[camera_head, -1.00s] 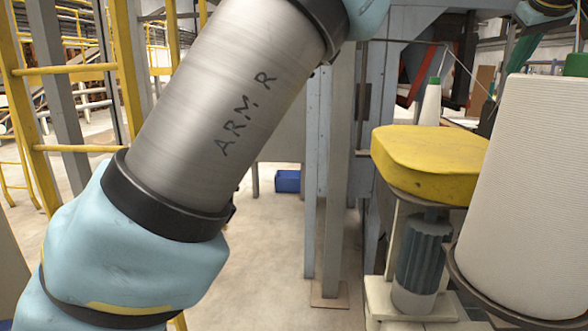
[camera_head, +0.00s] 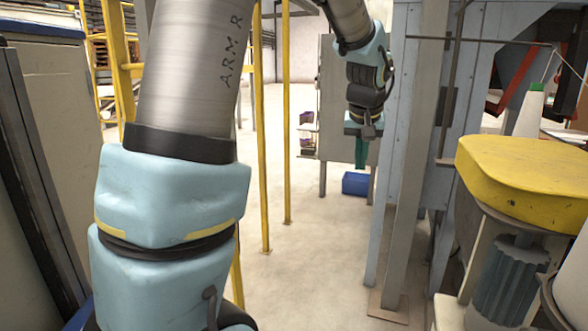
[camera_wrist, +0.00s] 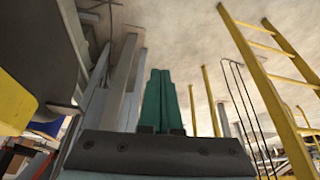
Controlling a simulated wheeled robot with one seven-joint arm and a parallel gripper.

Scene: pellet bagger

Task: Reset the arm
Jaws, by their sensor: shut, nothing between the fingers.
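My arm, marked "ARM R", rises at the left of the head view and bends over to the upper middle. My gripper (camera_head: 361,152) hangs there with its green fingers pointing down, apart from everything around it in the picture. In the wrist view the two green fingers (camera_wrist: 160,100) lie side by side, closed together, with nothing held between them.
A blue box (camera_head: 356,184) lies on the floor beyond my gripper. Grey steel posts (camera_head: 405,160) and a yellow-topped machine (camera_head: 525,170) stand at the right. Yellow posts (camera_head: 286,120) stand left of the gripper, and a yellow ladder (camera_wrist: 262,80) shows in the wrist view. Open floor lies in the middle.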

